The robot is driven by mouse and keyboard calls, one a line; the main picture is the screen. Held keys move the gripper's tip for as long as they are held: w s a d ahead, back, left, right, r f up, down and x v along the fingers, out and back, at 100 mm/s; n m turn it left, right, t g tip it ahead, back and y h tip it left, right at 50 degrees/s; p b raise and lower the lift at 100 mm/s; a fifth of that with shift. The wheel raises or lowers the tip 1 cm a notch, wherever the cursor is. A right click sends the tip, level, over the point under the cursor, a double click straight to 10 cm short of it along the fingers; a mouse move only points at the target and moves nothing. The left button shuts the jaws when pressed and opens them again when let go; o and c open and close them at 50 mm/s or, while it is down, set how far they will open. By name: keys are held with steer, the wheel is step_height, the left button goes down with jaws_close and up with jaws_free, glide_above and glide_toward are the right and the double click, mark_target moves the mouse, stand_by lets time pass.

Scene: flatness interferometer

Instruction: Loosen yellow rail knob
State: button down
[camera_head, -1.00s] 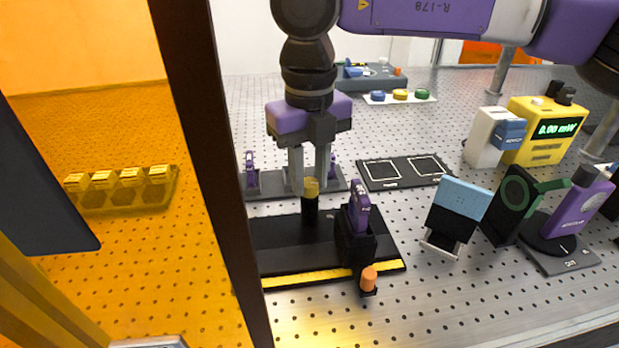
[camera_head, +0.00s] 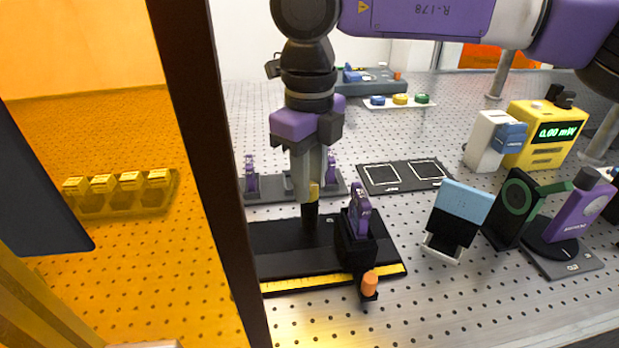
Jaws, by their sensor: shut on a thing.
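My gripper (camera_head: 309,186) points straight down over the post and is shut on the yellow knob. A purple part on a black carriage (camera_head: 357,240) stands just to the right, apart from my fingers. An orange knob (camera_head: 369,283) sits at the carriage's front.
Behind is a dark plate with purple clips (camera_head: 331,170). A black plate with white square outlines (camera_head: 404,176) lies to its right. A light blue panel (camera_head: 461,200), a green-ringed mount (camera_head: 516,205) and a yellow power meter (camera_head: 545,133) stand at right. A dark post (camera_head: 205,150) crosses the left.

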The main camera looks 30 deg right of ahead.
steer(key=c, duration=1.1)
jaws_free()
step_height(320, 180, up, 8)
steer(key=shift+f, duration=0.1)
